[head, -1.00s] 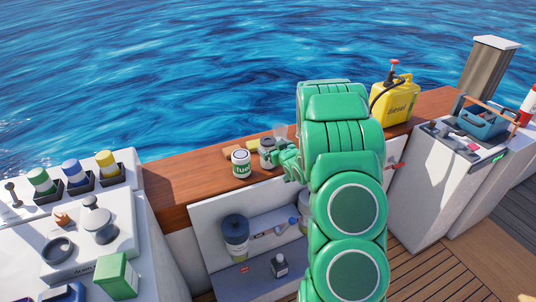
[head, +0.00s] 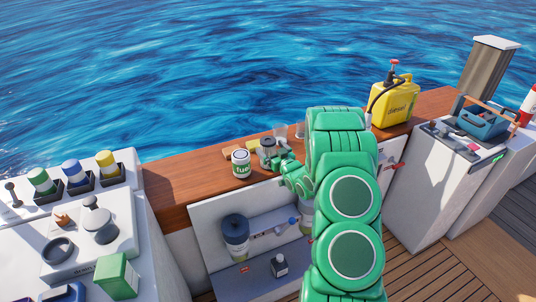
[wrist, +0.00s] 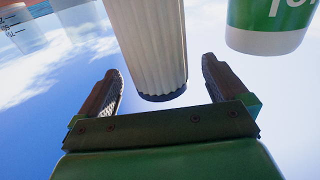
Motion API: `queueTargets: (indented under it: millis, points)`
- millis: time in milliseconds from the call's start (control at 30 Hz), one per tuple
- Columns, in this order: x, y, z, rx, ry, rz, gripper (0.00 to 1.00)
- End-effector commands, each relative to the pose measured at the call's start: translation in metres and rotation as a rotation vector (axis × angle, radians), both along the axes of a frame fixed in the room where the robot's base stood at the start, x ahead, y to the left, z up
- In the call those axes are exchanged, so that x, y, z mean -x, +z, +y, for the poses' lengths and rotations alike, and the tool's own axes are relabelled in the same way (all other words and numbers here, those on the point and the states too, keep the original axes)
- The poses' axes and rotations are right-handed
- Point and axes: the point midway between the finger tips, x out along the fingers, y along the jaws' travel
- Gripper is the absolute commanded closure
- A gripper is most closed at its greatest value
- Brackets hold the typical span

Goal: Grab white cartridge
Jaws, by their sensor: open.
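The white cartridge (wrist: 146,40) is a ribbed white cylinder with a dark end cap. In the wrist view it stands between the two fingers of my gripper (wrist: 160,84), with gaps on both sides. My gripper is open and does not visibly touch it.
The fuel can (head: 241,163) stands close by on the left; it shows at the upper right in the wrist view (wrist: 268,25). A clear measuring cup (wrist: 22,30) is on the other side. A yellow diesel can (head: 396,103) stands farther right on the wooden ledge (head: 190,178).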

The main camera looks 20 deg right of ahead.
Motion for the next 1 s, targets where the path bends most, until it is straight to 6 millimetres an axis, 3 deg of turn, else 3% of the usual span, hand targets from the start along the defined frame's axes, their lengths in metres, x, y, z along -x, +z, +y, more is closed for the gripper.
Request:
queueTargets:
  millis: [500, 767, 1000]
  points:
    - [-0.048, 0.002, 0.003, 0.000, 0.000, -0.002, 0.00]
    - [-0.050, 0.001, 0.003, 0.000, -0.001, 0.001, 0.00]
    - [-0.050, 0.001, 0.003, 0.000, 0.000, 0.001, 0.37]
